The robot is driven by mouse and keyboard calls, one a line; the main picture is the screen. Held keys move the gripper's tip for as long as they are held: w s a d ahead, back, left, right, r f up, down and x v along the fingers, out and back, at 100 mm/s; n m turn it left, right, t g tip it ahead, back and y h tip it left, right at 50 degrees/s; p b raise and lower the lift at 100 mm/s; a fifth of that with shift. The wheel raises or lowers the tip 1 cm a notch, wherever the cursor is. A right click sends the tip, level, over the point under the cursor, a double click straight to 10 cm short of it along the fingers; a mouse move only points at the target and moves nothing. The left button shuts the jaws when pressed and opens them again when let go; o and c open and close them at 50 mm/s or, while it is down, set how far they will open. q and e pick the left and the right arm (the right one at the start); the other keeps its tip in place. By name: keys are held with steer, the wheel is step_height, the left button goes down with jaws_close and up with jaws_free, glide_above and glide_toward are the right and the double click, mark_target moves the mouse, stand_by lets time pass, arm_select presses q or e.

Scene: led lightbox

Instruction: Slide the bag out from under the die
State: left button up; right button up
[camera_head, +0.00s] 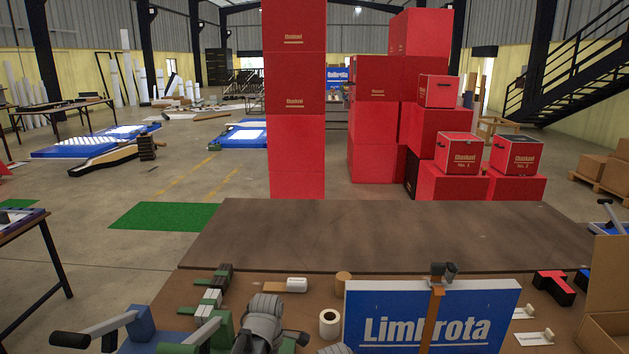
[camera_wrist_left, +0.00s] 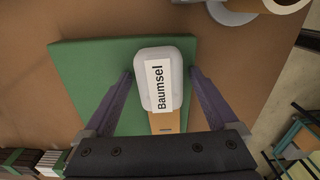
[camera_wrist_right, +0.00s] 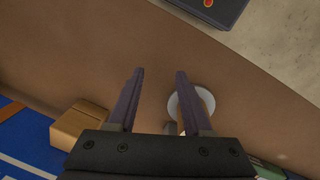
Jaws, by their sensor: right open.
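In the left wrist view a white rounded block labelled "Baumsel" (camera_wrist_left: 172,60), with an orange-brown part below it, lies over a green flat piece (camera_wrist_left: 85,75). My left gripper (camera_wrist_left: 162,73) is open, one finger on each side of the white block, with small gaps showing. A white block on a wooden piece (camera_head: 297,285) shows on the table in the head view. My right gripper (camera_wrist_right: 159,72) is open over the brown tabletop, with nothing between its fingers. I cannot make out for certain which things are the bag and the die.
A white roll (camera_head: 329,323), a wooden cylinder (camera_head: 343,278) and a blue "Limbrota" sign (camera_head: 430,318) stand on the table (camera_head: 390,235). A cardboard box (camera_head: 606,290) is at right. Red boxes (camera_head: 378,120) stand behind. The table's far part is clear.

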arm_select(q)
steer(key=shift+o, duration=0.3)
step_height(320, 180, up, 8)
steer(key=p, duration=0.8)
steer(key=shift+f, duration=0.1)
arm_select(e)
step_height(320, 180, up, 8)
arm_select(q)
steer(key=shift+s+f, duration=0.1)
arm_select(e)
steer(key=shift+s+f, duration=0.1)
steer(key=shift+f, duration=0.05)
